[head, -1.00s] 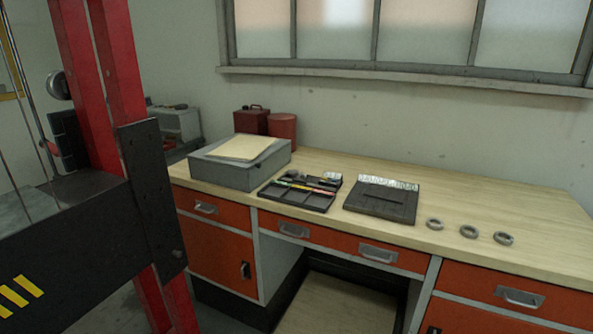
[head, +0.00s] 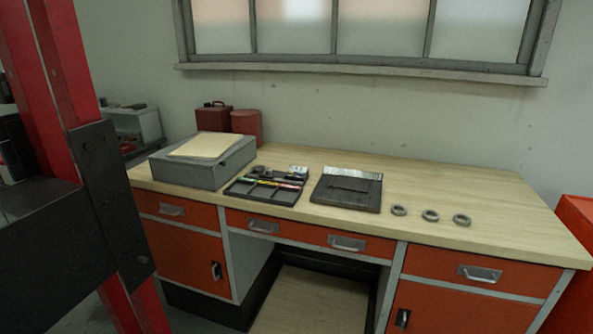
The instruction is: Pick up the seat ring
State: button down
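Three small grey metal rings lie flat in a row on the right part of the wooden workbench top (head: 480,205). They are the left ring (head: 398,210), the middle ring (head: 430,215) and the right ring (head: 462,220). They look alike, and I cannot tell which one is the seat ring. They lie apart from each other near the front edge. My gripper is not in view.
A dark flat case (head: 346,190) lies left of the rings, beside a black compartment tray (head: 262,201) of small items. A grey box (head: 200,165) stands further left. A red and black press frame (head: 95,170) stands at the near left. The bench top right of the rings is clear.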

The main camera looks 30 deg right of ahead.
aim_at(394, 206)
jog(key=z, duration=1.3)
